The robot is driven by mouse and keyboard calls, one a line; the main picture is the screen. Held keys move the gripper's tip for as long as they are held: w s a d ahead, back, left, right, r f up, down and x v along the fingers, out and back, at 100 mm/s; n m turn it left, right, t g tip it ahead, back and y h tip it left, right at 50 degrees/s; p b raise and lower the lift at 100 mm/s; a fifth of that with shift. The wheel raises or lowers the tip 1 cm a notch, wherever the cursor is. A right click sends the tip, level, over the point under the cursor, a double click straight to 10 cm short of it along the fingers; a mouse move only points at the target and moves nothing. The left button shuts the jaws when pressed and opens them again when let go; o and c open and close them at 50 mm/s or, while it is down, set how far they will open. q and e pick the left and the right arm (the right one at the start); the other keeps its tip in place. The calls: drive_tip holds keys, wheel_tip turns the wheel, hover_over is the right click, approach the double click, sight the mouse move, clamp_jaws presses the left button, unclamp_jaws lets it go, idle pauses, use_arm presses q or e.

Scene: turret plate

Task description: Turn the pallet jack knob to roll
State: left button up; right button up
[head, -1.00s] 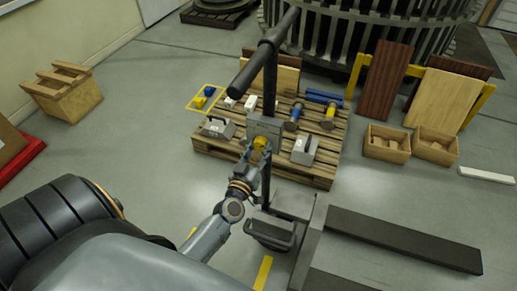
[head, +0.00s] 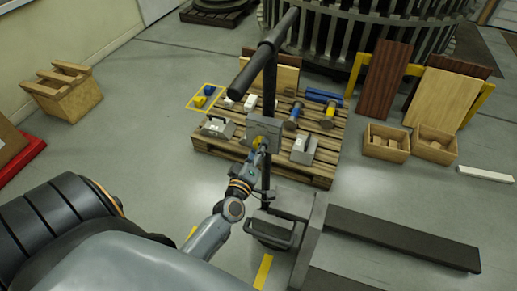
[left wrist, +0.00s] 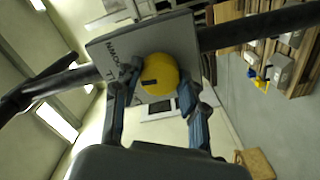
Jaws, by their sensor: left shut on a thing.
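The pallet jack's yellow round knob (left wrist: 160,74) sits on a grey panel (left wrist: 110,45) with partly visible dark lettering. The knob shows a dark mark at its left. My left gripper (left wrist: 158,85) has one finger on each side of the knob and is shut on it. In the head view, my left gripper (head: 259,150) reaches the panel (head: 264,127) on the jack's upright dark shaft, and only a bit of yellow shows there. The T-shaped handle (head: 263,47) stands above. My right gripper is not in view.
The jack's dark fork (head: 400,238) extends right along the floor. A wooden pallet (head: 325,150) with metal parts stands behind the shaft. Wooden crates (head: 386,142) stand at the right, another (head: 65,95) at the left. Open floor lies left of the pallet.

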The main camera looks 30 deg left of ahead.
use_arm(q)
drive_tip(key=shift+n, duration=0.6)
drive_tip(key=o, duration=1.1)
drive_tip(key=shift+o, duration=0.2)
drive_tip(key=shift+s, duration=0.1)
drive_tip(key=v, duration=1.2)
